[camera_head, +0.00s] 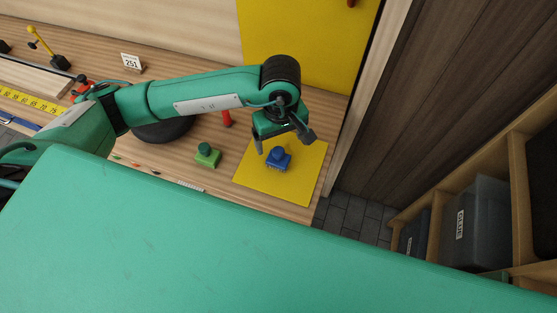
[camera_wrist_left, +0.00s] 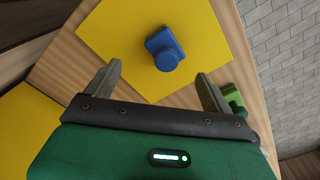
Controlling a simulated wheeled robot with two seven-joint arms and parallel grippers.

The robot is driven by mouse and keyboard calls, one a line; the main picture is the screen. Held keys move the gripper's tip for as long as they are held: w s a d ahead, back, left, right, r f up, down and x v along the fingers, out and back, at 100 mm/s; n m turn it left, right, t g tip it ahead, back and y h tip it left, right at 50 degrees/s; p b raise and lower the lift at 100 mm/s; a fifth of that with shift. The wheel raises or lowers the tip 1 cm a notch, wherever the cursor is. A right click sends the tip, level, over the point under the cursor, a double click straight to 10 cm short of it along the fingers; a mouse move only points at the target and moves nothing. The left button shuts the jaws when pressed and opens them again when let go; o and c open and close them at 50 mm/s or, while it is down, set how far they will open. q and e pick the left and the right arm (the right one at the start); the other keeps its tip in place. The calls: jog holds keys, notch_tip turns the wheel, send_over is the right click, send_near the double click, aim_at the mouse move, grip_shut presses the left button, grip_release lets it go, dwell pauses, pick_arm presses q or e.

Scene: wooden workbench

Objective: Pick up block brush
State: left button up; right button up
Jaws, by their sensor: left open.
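A blue block brush (camera_head: 278,158) with a round knob on top stands on a yellow square mat (camera_head: 303,181) on the workbench. It also shows in the left wrist view (camera_wrist_left: 165,48), ahead of and between the two fingers. My left gripper (camera_head: 284,139) is open and empty above the mat, close over the blue brush; in the left wrist view its fingertips (camera_wrist_left: 158,70) are spread wide. A green block brush (camera_head: 207,155) stands on the bare wood left of the mat, and part of it shows in the left wrist view (camera_wrist_left: 232,98). My right gripper is not in view.
A red-handled item (camera_head: 227,118) and a dark round object (camera_head: 164,131) lie behind the green brush. A yellow upright panel (camera_head: 305,45) stands at the back. The bench edge is just right of the mat, with shelves holding grey bins (camera_head: 477,225) beyond.

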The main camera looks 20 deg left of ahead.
aim_at(278, 151)
pick_arm(q)
jog(key=f, duration=0.2)
jog(key=s+f+b, duration=0.1)
jog(key=f, duration=0.2)
jog(key=shift+s+f, duration=0.1)
jog(key=shift+f, duration=0.55)
jog(key=c, duration=1)
